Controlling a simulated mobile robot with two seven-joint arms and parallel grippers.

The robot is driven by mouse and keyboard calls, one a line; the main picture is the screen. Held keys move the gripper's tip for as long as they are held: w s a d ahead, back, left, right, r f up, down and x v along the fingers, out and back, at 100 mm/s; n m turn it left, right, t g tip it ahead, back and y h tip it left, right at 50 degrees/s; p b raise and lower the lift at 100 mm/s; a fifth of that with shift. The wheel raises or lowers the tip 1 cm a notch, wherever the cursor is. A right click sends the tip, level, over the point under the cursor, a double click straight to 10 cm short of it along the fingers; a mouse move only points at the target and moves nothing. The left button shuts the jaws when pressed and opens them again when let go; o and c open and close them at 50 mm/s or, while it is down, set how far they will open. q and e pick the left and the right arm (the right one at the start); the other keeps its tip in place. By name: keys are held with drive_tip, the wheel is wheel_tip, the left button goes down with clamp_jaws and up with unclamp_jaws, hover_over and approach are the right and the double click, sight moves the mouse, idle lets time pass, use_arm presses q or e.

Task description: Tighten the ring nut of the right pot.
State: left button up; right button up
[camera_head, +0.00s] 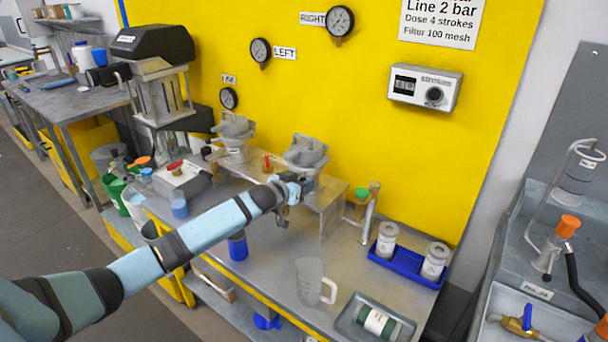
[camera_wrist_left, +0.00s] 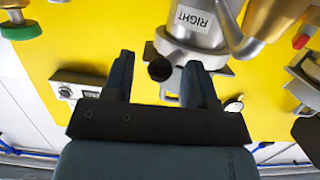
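The right pot (camera_head: 305,152) is a grey metal vessel at the back of the bench, beside the yellow wall. In the left wrist view, its grey body bears a RIGHT label (camera_wrist_left: 194,19). A grey collar with lugs (camera_wrist_left: 190,52) shows below the label and may be the ring nut; I cannot be sure. A dark round end (camera_wrist_left: 160,69) shows between my fingers. My left gripper (camera_head: 292,190) is just below the right pot; in the wrist view its fingers (camera_wrist_left: 160,80) are apart, with visible gaps. Contact cannot be told. My right gripper is not in view.
The left pot (camera_head: 234,132) stands left of the right one. A clear jug (camera_head: 311,281), a blue cup (camera_head: 238,247) and a grey tray (camera_head: 359,326) are at the bench front. A blue tray (camera_head: 407,272) holds white canisters. A green-capped fitting (camera_head: 361,194) stands right.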

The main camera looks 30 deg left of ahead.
use_arm(q)
drive_tip(key=c, duration=0.6)
drive_tip(key=shift+o, duration=0.2)
drive_tip(key=shift+s+a+r+p, duration=0.1)
drive_tip(key=shift+s+a+p, duration=0.3)
drive_tip(key=shift+a, duration=0.35)
drive_tip(key=shift+c, duration=0.2)
drive_tip(key=shift+a, duration=0.15)
